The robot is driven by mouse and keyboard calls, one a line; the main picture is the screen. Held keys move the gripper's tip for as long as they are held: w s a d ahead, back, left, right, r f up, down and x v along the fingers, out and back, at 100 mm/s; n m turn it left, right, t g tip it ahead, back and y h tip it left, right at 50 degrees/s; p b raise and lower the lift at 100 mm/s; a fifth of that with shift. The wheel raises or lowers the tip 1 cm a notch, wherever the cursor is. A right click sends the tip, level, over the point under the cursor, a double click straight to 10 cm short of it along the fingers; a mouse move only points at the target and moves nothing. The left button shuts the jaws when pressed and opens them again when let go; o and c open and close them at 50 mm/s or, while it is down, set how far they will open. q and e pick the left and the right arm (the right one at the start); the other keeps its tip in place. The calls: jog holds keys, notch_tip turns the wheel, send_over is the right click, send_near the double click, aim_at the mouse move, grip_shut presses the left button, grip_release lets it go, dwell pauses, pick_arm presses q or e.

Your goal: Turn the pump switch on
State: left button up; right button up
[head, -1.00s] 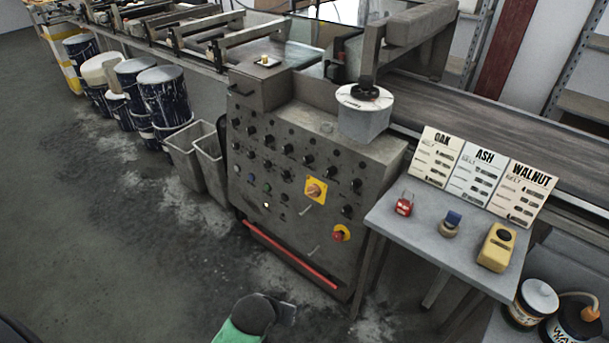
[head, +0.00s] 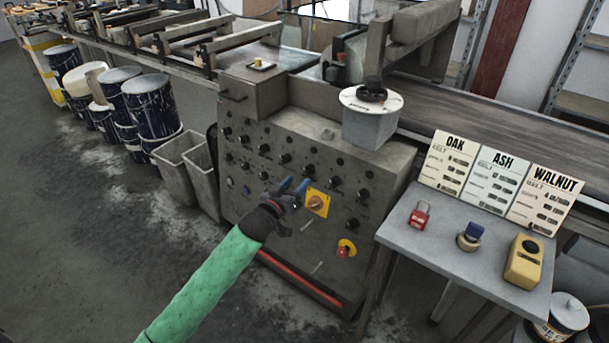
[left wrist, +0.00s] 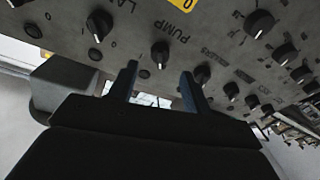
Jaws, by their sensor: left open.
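The grey control panel (head: 235,190) carries rows of black knobs. In the left wrist view a black knob (left wrist: 160,52) sits beside the printed word PUMP, just beyond and between my fingertips. I cannot tell which way it is set. In the head view the panel labels are too small to read. My left gripper (head: 291,187) is open and empty in front of the panel, left of a yellow-plated rotary switch (head: 317,203), and hides part of the panel. Its two blue fingers (left wrist: 160,78) are spread in the left wrist view. My right gripper is not in view.
A red emergency button (head: 345,249) on yellow is lower right on the panel. A red bar (head: 300,281) runs along its bottom. A small table (head: 400,232) with a red padlock (head: 419,216) and recipe cards stands to the right. Grey bins (head: 178,160) stand left.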

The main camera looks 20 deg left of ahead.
aim_at(306, 173)
pick_arm(q)
jog(key=x, duration=0.4)
jog(key=shift+w+d, duration=0.15)
jog(key=shift+w, duration=0.55)
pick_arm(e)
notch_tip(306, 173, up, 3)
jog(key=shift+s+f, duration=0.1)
pick_arm(q)
jog(key=shift+c, duration=0.4)
jog(key=c, duration=0.9)
jog(key=shift+p, duration=0.3)
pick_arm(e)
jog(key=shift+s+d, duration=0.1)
